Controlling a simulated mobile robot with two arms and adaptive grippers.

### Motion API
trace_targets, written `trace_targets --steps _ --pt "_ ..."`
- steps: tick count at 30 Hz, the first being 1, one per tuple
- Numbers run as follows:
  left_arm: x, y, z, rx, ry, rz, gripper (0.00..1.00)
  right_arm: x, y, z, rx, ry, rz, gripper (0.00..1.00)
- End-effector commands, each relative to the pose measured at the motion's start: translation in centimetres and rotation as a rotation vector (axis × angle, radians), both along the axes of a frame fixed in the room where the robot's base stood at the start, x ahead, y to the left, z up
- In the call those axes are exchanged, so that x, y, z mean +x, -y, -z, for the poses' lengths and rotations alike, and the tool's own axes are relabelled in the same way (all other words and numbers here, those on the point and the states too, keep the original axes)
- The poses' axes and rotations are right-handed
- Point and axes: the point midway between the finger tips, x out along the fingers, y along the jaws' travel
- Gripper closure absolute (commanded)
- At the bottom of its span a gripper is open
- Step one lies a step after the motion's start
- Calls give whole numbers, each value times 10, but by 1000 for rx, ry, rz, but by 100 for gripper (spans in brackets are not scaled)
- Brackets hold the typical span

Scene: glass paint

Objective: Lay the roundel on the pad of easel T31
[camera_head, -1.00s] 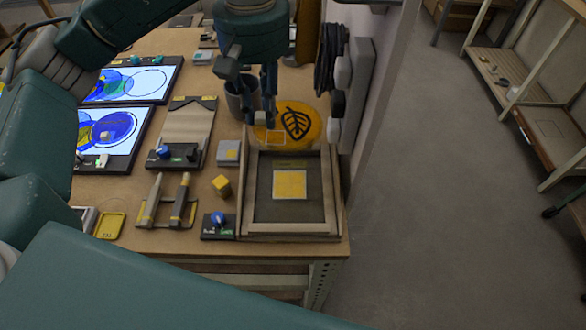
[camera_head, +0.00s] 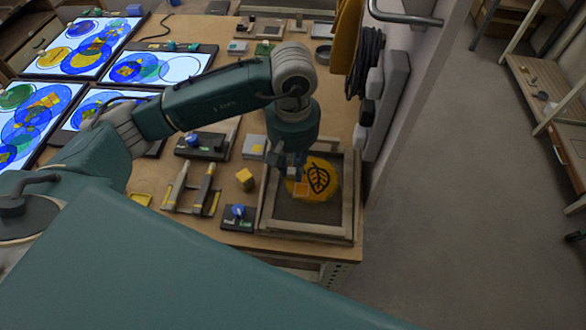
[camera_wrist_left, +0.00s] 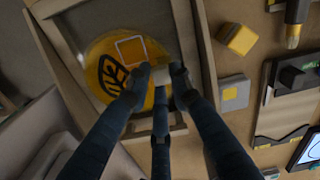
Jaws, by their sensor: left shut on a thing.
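The roundel (camera_head: 322,181) is an amber disc with a black leaf drawing and a pale square outline. My left gripper (camera_head: 291,184) is shut on its near-left side and holds it over the wooden-framed easel (camera_head: 304,229). In the left wrist view the roundel (camera_wrist_left: 107,72) lies inside the outline of the frame (camera_wrist_left: 58,75), with the fingers (camera_wrist_left: 158,78) at its edge. The easel's yellow pad is hidden behind the roundel and gripper. I cannot tell whether the roundel touches it, and no T31 label is readable. My right gripper is not in view.
A yellow cube (camera_head: 245,178), a blue-knobbed box (camera_head: 238,218) and a tool rack (camera_head: 192,198) stand left of the easel. Lit panels with coloured circles (camera_head: 150,68) lie further left. A wall panel with coiled cable (camera_head: 366,65) borders the right side.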

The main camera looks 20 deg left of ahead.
Motion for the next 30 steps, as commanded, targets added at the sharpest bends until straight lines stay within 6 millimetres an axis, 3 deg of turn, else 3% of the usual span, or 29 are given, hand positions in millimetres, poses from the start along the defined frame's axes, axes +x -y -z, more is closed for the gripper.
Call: trace_targets --steps 6,18,19,21,30 --pt "0 0 24 0 -2 0 100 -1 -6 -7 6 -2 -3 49" --pt "0 0 29 0 0 1 100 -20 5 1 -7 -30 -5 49" --pt "0 0 29 1 -1 1 77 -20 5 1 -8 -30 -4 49" --pt "0 0 27 1 -1 0 63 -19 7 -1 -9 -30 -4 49" --pt "0 0 27 0 -1 0 60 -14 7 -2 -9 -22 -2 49"
